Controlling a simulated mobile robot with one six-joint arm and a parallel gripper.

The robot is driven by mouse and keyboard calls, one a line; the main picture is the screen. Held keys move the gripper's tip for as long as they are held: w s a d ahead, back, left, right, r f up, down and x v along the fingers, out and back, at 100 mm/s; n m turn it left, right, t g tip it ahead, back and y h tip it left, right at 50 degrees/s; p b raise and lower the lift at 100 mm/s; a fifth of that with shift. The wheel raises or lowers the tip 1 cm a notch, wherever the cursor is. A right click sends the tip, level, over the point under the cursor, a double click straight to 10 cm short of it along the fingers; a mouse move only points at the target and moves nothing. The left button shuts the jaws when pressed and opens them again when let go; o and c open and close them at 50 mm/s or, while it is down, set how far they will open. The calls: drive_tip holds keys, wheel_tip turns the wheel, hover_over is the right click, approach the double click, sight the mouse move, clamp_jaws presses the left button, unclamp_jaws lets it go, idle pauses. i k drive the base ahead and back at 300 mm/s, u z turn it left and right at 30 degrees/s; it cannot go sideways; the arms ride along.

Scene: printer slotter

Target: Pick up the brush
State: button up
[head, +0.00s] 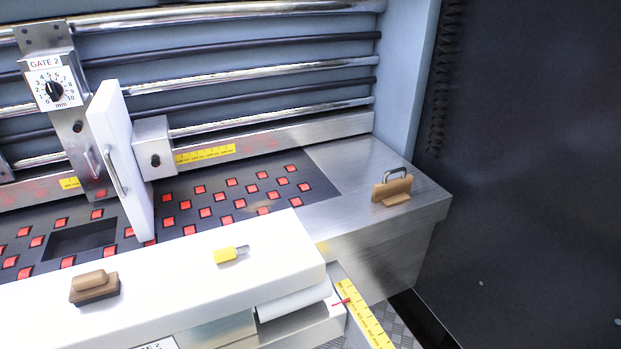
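A brown wooden block with a raised grip and a darker base, which looks like the brush (94,287), lies on the white front ledge (180,272) at the lower left. It rests flat with its grip upward. Whether the dark base is bristles is too small to tell. My gripper is not in view, and nothing touches the brush.
A wooden piece with a metal handle (392,189) stands on the right steel corner. A white upright gate plate (122,160) rises behind the ledge. Red rollers (231,182) dot the dark bed.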

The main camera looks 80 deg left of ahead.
sight(97, 285)
drive_tip(key=u, duration=0.45)
drive_tip(key=k, duration=0.2)
drive_tip(key=u, duration=4.45)
drive_tip(key=k, duration=1.4)
drive_tip(key=z, duration=0.75)
drive_tip(key=i, duration=1)
drive_tip(key=u, duration=0.1)
